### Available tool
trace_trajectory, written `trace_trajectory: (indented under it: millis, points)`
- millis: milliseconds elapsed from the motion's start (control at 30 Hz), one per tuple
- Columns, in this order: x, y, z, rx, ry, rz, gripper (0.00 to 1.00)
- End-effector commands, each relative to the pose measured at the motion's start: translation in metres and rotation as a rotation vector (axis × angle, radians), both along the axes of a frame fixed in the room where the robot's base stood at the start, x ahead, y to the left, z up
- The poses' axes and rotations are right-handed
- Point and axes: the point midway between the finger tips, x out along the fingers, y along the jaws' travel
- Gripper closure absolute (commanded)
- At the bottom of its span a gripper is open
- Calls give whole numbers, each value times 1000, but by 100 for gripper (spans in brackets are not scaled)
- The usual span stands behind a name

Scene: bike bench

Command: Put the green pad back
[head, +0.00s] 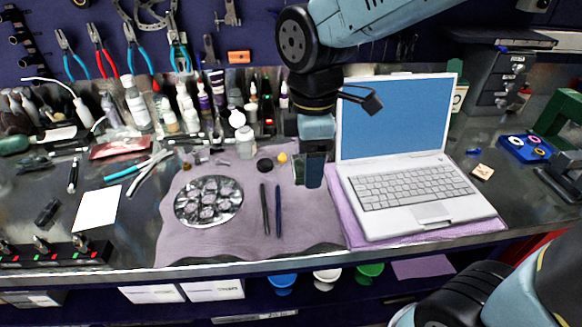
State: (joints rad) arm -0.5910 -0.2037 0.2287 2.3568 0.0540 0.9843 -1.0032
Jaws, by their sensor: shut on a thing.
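My gripper (314,172) points down over the mauve mat, just left of the laptop. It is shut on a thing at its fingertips. A small dark green piece, which looks like the green pad (299,170), shows at the left side of the fingers. The fingers hide much of it, and I cannot tell whether it touches the mat.
The open laptop (415,185) stands close on the right. A round metal dish (208,201) and two dark, thin tools (278,210) lie on the mauve mat (230,248). Bottles (137,103) crowd the back. The mat's front middle is clear.

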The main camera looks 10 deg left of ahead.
Motion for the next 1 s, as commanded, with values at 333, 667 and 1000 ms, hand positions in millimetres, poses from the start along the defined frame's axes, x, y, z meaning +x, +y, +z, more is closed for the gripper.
trace_trajectory:
  millis: [333,667,1000]
  points:
    - [49,23,-26,-1,3,16,63]
    - [92,37,-63,-2,4,19,63]
    - [114,44,-89,0,0,20,63]
